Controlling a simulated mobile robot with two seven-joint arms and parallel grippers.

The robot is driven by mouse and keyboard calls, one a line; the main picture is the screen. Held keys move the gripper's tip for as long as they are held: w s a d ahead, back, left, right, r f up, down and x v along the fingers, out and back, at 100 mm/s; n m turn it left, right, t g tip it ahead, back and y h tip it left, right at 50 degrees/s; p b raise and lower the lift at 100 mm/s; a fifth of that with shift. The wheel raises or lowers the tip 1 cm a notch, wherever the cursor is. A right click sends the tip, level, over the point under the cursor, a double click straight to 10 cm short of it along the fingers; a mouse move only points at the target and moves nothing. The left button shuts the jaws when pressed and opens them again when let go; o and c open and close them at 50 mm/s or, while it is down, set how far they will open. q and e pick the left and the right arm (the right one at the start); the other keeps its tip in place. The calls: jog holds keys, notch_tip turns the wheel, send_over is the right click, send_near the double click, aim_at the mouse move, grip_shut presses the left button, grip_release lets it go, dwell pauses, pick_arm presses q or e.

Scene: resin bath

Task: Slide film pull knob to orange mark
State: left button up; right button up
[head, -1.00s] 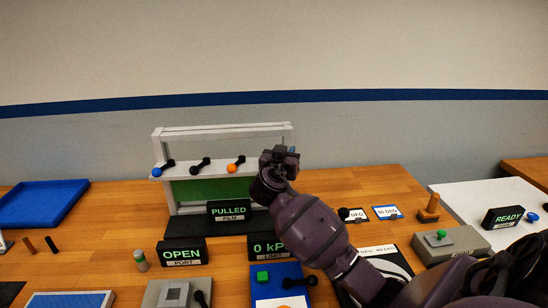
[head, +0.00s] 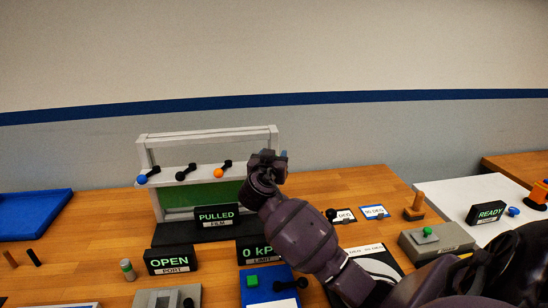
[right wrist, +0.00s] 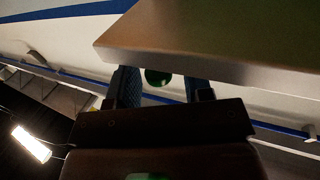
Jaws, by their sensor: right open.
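A white upright frame (head: 207,143) with a green panel stands at the back of the table. Its rail carries three short black stems with ball ends: a blue ball (head: 142,179) at left, a black ball (head: 180,176) in the middle and an orange ball (head: 218,173) at right. I cannot tell for sure which is the pull knob. A display (head: 216,216) below reads PULLED, FILM.
A display reading OPEN, PORT (head: 172,261) and a 0 kPa display (head: 258,250) stand in front of the frame. A blue tray (head: 36,212) lies at left. A grey box with a green button (head: 428,233) and a READY display (head: 486,213) are at right.

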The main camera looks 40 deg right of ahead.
jog(key=b+v, duration=0.1)
jog(key=v, duration=0.9)
jog(key=shift+a, duration=0.2)
jog(key=shift+s, duration=0.1)
